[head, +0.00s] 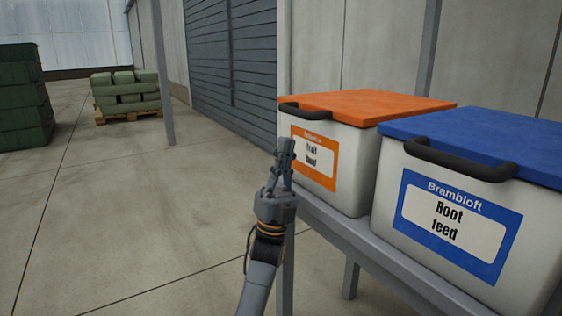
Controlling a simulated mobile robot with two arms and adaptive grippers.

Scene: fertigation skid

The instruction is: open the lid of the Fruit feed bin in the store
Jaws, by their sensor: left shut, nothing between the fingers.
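The Fruit feed bin (350,160) is a white box with an orange label, standing on a grey metal bench. Its orange lid (375,103) lies flat and closed on top, with a black handle (303,111) at the front edge. My left gripper (285,146) is shut and empty. In the picture it is just below and left of the handle and covers the left part of the label. It appears apart from the handle, though the exact depth gap is hard to tell. My right gripper is not in view.
The Root feed bin (384,200) with a closed blue lid (470,138) stands close to the right on the same bench (365,238). A grey post (428,45) rises behind the bins. Green sacks on a pallet (128,116) stand far left.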

